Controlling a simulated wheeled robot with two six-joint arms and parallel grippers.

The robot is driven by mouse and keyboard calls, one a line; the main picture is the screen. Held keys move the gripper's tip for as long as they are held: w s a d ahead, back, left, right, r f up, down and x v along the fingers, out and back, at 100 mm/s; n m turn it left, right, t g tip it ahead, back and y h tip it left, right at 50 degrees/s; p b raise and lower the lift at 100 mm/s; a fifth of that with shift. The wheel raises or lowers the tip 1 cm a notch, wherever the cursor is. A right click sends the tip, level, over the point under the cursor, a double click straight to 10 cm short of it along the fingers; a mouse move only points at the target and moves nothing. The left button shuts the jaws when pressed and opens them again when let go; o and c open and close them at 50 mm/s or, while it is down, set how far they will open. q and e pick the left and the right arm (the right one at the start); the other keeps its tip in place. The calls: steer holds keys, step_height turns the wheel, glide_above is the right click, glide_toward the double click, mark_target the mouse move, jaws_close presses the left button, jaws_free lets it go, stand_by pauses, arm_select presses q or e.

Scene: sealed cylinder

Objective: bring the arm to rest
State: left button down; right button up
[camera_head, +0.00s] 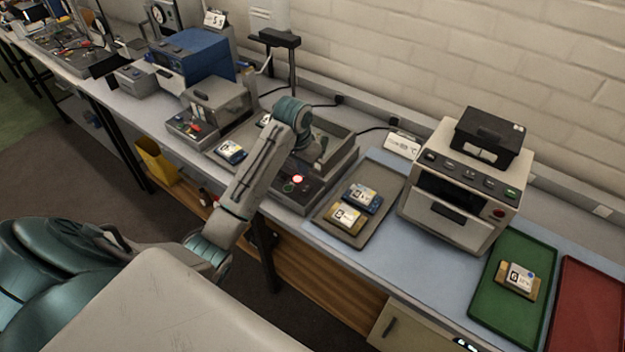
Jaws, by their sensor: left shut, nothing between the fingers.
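My left arm comes in from the left, bends at an elbow in front of the bench and rises over it. My left gripper (321,150) is small and partly hidden behind my wrist. It is shut and empty, over the grey open-topped station (340,160) at the back of the bench. A red lamp and a green button (288,187) show on the station's front panel. My right gripper is not in view.
A grey tray (383,225) holds two labelled blocks. Right of it stand a boxy instrument (457,190), a green tray (482,300) with one labelled block, and a red tray (590,310). A blue-topped machine (190,58) stands at the back left.

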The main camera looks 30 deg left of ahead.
arm_select(q)
steer(key=s+d+f, duration=0.3)
steer(key=s, duration=0.5)
steer(key=s+d+f+t, duration=0.1)
steer(key=s+d+f, duration=0.1)
steer(key=s, duration=0.5)
steer(key=s+d+f, duration=0.3)
steer(key=s, duration=0.5)
steer(key=s+d+r+t+y, duration=0.1)
steer(key=s+r, duration=0.2)
steer(key=s, duration=0.6)
step_height(320, 180, down, 36)
steer(key=a+g+b, duration=0.1)
steer(key=a+b, duration=0.2)
steer(key=b, duration=0.4)
steer(key=s+f+b, duration=0.2)
steer(key=s+f, duration=0.4)
steer(key=f, duration=0.3)
steer(key=s+f+g+b, duration=0.1)
steer(key=s+f+b, duration=0.2)
steer(key=s+f, duration=0.3)
steer(key=s+f+b, duration=0.2)
steer(key=s+f, duration=0.4)
steer(key=f, duration=0.7)
steer(key=shift+s+a+f+g+b, duration=0.25)
steer(key=shift+s+a+g+b, duration=0.05)
steer(key=shift+a, duration=0.15)
